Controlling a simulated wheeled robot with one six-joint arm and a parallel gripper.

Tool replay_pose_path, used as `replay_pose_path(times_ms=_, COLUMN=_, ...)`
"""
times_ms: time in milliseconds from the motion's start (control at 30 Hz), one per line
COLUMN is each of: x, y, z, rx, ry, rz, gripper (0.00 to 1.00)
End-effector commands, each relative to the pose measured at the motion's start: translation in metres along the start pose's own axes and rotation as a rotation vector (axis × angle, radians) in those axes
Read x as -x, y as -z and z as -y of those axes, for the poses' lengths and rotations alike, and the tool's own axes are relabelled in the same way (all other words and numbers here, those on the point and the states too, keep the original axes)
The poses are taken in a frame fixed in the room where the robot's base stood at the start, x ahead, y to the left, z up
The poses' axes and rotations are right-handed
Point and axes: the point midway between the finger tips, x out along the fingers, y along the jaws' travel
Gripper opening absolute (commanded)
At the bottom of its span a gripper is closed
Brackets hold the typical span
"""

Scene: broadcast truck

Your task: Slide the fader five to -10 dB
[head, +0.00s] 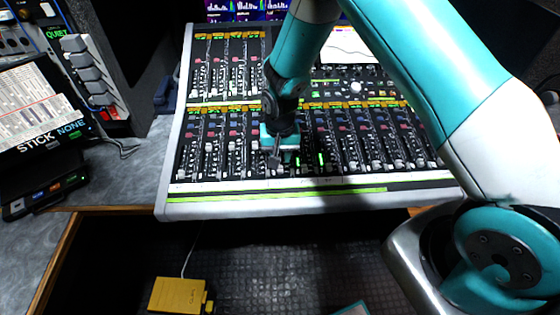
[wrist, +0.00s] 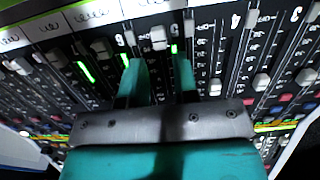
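The mixing console (head: 310,207) fills the middle of the head view, with a lower row of channel faders. My gripper (head: 277,158) points down over this row, left of its middle. In the wrist view my gripper (wrist: 159,62) has its two teal fingers apart, with a gap between them. A light grey fader cap (wrist: 158,38) lines up with this gap, at or just beyond the fingertips; I cannot tell whether they touch it. It appears to be about fifth from the left, but its number is not readable. The dB marks are too small to read.
Neighbouring fader caps (wrist: 215,87) stand close on both sides. A white label strip (wrist: 85,14) runs along the fader ends. A yellow box (head: 178,294) lies below the console, and a rack with grey levers (head: 88,68) stands at the left.

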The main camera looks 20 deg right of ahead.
Motion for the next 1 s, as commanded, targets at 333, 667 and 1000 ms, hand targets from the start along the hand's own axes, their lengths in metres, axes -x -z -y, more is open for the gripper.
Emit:
replay_pose_path(times_ms=333, x=-0.040, y=0.000, z=0.000, rx=0.001, ry=0.000, rz=0.000, gripper=0.28)
replay_pose_path(times_ms=667, x=-0.042, y=0.000, z=0.000, rx=0.001, ry=0.000, rz=0.000, gripper=0.21)
replay_pose_path(times_ms=1000, x=-0.043, y=0.008, z=0.000, rx=-0.001, ry=0.001, rz=-0.003, gripper=0.00)
